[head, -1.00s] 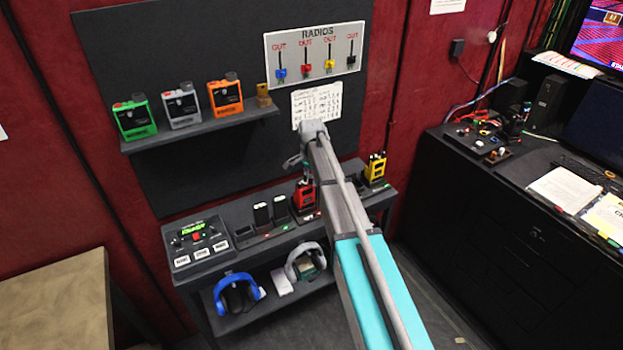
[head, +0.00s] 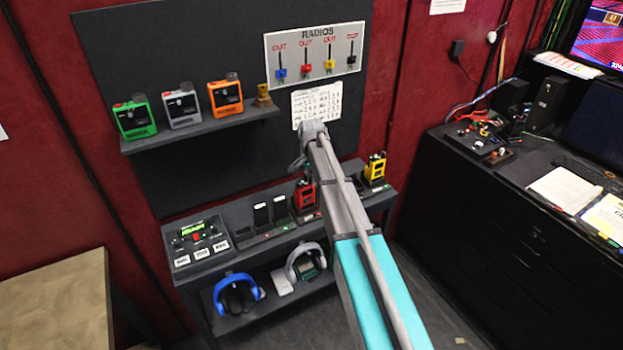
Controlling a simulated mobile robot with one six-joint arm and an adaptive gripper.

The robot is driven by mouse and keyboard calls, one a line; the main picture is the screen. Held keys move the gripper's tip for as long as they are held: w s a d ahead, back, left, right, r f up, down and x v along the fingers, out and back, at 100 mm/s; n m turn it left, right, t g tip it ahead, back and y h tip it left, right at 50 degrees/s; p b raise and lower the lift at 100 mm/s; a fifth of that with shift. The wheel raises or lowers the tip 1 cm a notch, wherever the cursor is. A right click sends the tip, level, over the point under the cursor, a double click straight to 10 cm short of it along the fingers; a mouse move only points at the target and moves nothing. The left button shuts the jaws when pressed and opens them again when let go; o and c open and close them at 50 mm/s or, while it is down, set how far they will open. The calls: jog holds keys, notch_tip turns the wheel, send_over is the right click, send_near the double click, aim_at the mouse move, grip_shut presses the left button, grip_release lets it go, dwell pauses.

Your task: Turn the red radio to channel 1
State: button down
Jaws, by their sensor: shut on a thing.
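The red radio (head: 304,196) stands upright in a charging slot on the middle shelf, left of the arm. My gripper (head: 306,174) is small and partly hidden behind my arm. It points down at the top of the red radio and is shut on it, at the knob end. The radio's knob and the fingertips are too small and covered to make out, so the channel cannot be read.
A yellow radio (head: 375,170) stands to the right of my arm. Green (head: 136,117), grey (head: 181,105) and orange (head: 226,96) radios sit on the upper shelf. Black chargers (head: 270,213) and a control box (head: 199,243) are left of the red radio. Headphones lie below.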

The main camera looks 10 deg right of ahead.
jog(key=c, duration=0.6)
grip_release()
jog(key=shift+m, duration=1.3)
jog(key=shift+r+p, duration=0.3)
notch_tip(320, 180, up, 13)
jog(key=p, duration=1.4)
jog(key=s+f+n+b, duration=0.3)
jog(key=s+f+b, duration=0.4)
jog(key=f+b, duration=0.5)
jog(key=s+f+n+b, duration=0.2)
jog(key=s+f+b, duration=0.5)
jog(key=f+b, duration=0.5)
jog(key=s+f+n+b, duration=0.3)
jog(key=s+f+b, duration=0.3)
jog(key=f+b, duration=0.5)
jog(key=shift+s+f+n+b, duration=0.3)
jog(key=shift+s+f+b, duration=0.1)
jog(key=shift+b, duration=0.5)
